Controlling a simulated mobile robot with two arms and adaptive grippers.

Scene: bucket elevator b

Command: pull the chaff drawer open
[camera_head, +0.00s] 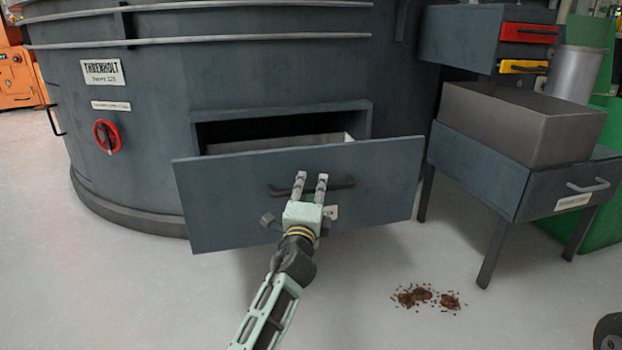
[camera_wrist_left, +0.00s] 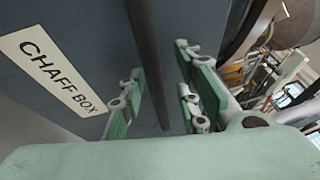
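The chaff drawer (camera_head: 225,205) in the dark blue-grey machine stands part way out of its opening, with a pale inner wall showing behind its front. A dark bar handle (camera_head: 340,184) crosses the drawer front. My left gripper (camera_head: 310,180) is at the handle, its two fingers apart. In the left wrist view the handle bar (camera_wrist_left: 150,60) runs between the fingers (camera_wrist_left: 160,100) of my left gripper, with a gap visible on both sides. The drawer front carries a "CHAFF BOX" label (camera_wrist_left: 60,75) there. My right gripper is not in view.
A small blue-grey table (camera_head: 480,170) with a grey box (camera_head: 520,125) on it stands close to the right of the drawer. Brown bits (camera_head: 428,297) lie on the floor in front. A red knob (camera_head: 107,136) is on the machine at left. The floor before the drawer is otherwise mostly clear.

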